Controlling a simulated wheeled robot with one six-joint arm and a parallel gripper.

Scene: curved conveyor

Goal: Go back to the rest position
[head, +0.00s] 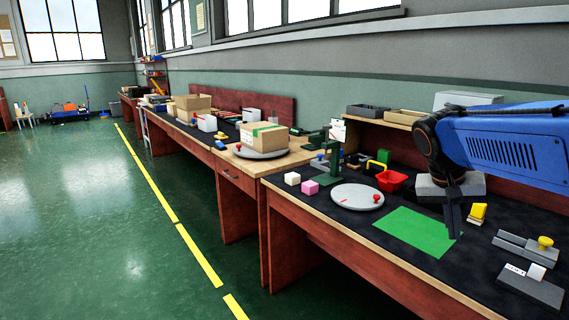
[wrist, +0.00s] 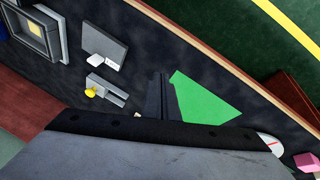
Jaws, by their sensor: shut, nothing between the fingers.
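My gripper (head: 453,221) hangs from my blue arm at the right of the head view, fingers pointing down above the workbench. Its fingers are together with nothing between them. In the wrist view the gripper fingers (wrist: 160,80) show as a dark narrow pair. A green mat (head: 414,232) lies on the bench just left of the fingers in the head view. It also shows beside the fingers in the wrist view (wrist: 197,101). I cannot tell the exact height of the fingers above the bench.
A round grey plate (head: 345,198), a red basket (head: 391,181), a pink cube (head: 310,187) and a white cube (head: 292,178) stand left of the mat. A yellow-knobbed grey block (head: 523,247) and a grey plate (head: 532,287) lie at right. The aisle floor (head: 80,220) is clear.

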